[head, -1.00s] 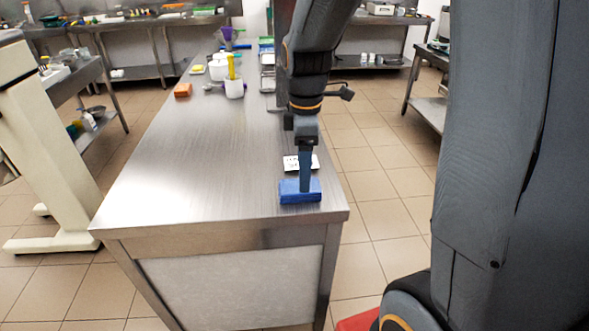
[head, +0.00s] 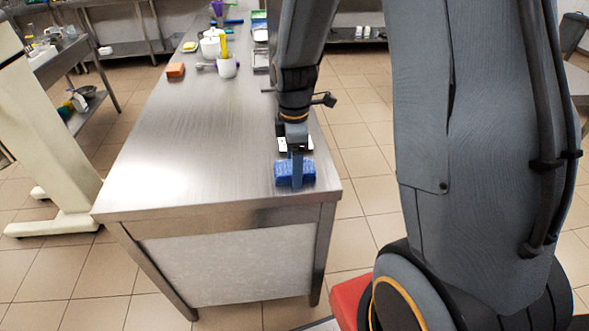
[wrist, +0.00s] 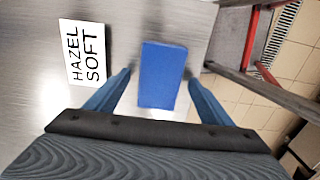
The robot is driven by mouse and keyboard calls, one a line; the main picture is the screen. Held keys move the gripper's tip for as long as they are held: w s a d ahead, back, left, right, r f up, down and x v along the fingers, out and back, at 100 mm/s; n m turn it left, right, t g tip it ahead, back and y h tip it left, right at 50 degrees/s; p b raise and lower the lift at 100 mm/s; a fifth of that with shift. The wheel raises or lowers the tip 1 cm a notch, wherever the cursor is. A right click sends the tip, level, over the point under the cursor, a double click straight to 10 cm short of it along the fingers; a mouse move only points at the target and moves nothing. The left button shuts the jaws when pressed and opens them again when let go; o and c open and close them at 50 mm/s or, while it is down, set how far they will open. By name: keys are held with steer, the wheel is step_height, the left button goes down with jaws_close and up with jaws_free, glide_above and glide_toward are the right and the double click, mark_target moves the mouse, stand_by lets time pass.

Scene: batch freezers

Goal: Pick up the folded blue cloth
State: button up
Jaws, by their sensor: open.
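The folded blue cloth (head: 283,174) lies on the steel table (head: 190,150) near its front right corner. In the wrist view the cloth (wrist: 162,75) is a blue rectangle between the two fingers. My gripper (head: 297,183) reaches down over it, and one finger hides part of the cloth in the head view. In the wrist view my gripper (wrist: 160,88) is open, with a finger on each side and gaps to the cloth. I cannot tell how far the fingertips are above the table.
A white card reading "HAZEL SOFT" (wrist: 88,54) lies beside the cloth. An orange block (head: 175,70), a white cup (head: 227,67) and other items stand farther back. The table's right edge is close to the cloth; the middle is clear.

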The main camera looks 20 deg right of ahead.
steer(key=c, duration=1.1)
steer(key=shift+r, duration=0.1)
step_height(320, 180, up, 10)
steer(key=shift+f+b, duration=0.1)
steer(key=shift+b, duration=1.05)
steer(key=shift+o, duration=0.9)
steer(key=shift+c, duration=0.5)
